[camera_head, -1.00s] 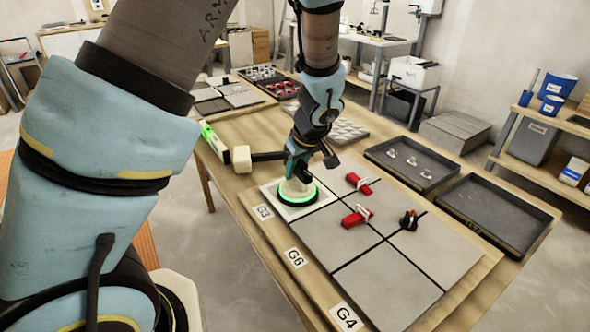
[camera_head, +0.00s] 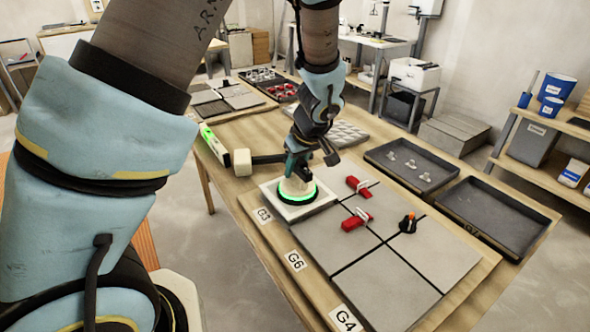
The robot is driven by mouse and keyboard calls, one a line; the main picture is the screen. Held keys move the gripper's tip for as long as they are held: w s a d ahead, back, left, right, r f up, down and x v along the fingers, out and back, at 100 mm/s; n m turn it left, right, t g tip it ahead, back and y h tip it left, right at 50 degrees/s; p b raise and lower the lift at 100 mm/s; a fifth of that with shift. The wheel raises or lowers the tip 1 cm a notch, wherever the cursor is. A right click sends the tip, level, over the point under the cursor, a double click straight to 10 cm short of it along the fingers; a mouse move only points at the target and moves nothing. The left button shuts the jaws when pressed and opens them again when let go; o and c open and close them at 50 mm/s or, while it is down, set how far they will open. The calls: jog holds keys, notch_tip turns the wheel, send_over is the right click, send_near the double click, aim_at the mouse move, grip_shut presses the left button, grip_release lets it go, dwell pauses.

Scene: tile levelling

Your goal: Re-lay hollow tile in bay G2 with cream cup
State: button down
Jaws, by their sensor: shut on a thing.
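My gripper (camera_head: 298,168) is shut on the cream cup (camera_head: 292,187), which has a glowing green ring around its base. The cup sits upright on a pale-rimmed tile (camera_head: 323,204) at the far left corner of the tiled board, beside the label G3 (camera_head: 264,215). This tile stands above its neighbours, with its side edge showing. My gripper hides the top of the cup. I see no label G2; the labels G6 (camera_head: 295,261) and G4 (camera_head: 346,318) show along the near left edge.
Two red clips (camera_head: 356,220) and a black-and-orange knob (camera_head: 408,224) stand on the grey tiles. Right of the board are a tray with small pale pieces (camera_head: 425,190) and an empty dark tray (camera_head: 497,235). A mallet (camera_head: 243,162) and green level (camera_head: 213,143) lie behind.

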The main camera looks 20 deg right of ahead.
jog(key=shift+r+p, duration=2.2)
jog(key=shift+r, duration=2.05)
